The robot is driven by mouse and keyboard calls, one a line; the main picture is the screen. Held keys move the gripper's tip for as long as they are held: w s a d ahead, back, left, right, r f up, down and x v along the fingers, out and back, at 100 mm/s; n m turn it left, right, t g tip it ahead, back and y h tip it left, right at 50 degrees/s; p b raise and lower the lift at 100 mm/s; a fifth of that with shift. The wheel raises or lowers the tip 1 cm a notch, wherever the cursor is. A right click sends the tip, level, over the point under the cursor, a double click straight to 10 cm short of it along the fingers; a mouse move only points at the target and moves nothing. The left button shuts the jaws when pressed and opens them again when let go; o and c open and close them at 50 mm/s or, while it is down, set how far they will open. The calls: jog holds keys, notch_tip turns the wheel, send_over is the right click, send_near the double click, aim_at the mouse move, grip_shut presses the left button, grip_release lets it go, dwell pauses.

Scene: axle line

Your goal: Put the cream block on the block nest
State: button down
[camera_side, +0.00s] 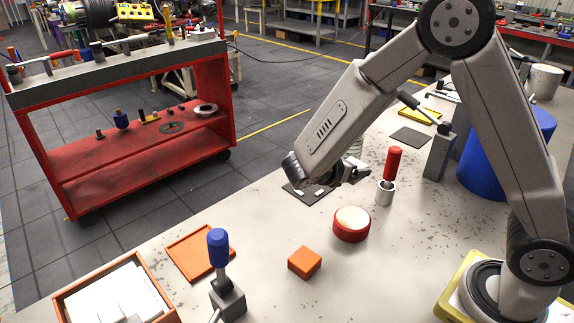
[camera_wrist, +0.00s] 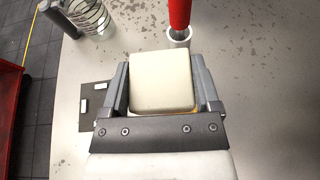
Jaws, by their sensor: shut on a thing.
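The cream block (camera_wrist: 161,80) sits between the two fingers of my gripper (camera_wrist: 160,88) in the wrist view, with a finger against each side. In the side view my gripper (camera_side: 352,172) is above the table, and the block in it cannot be made out clearly. A dark flat plate with small white strips (camera_wrist: 88,122), which looks like the block nest, lies on the table left of the gripper in the wrist view. In the side view this plate (camera_side: 297,194) shows below the gripper, partly hidden by it.
A red-handled tool stands in a metal cup (camera_side: 386,194) close to the gripper. A red round tin (camera_side: 351,225), an orange block (camera_side: 304,262), an orange tray (camera_side: 178,262) and a blue-knobbed lever (camera_side: 218,250) stand nearer. A wire coil (camera_wrist: 92,17) is beyond the plate.

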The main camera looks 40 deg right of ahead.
jog(key=shift+w+r, duration=0.2)
jog(key=shift+w, duration=0.1)
jog(key=shift+w+f, duration=0.25)
jog(key=shift+w, duration=0.2)
jog(key=w+d+f, duration=0.1)
jog(key=w+f, duration=0.3)
jog(key=w, duration=0.4)
send_over(309, 187)
jog(key=s, duration=0.2)
jog(key=f, duration=0.3)
jog(key=shift+w+a+f, duration=0.1)
jog(key=shift+w+f, duration=0.15)
jog(key=shift+f, duration=0.05)
jog(key=shift+w+f, duration=0.6)
jog(key=shift+w+f, duration=0.25)
jog(key=shift+f, duration=1.6)
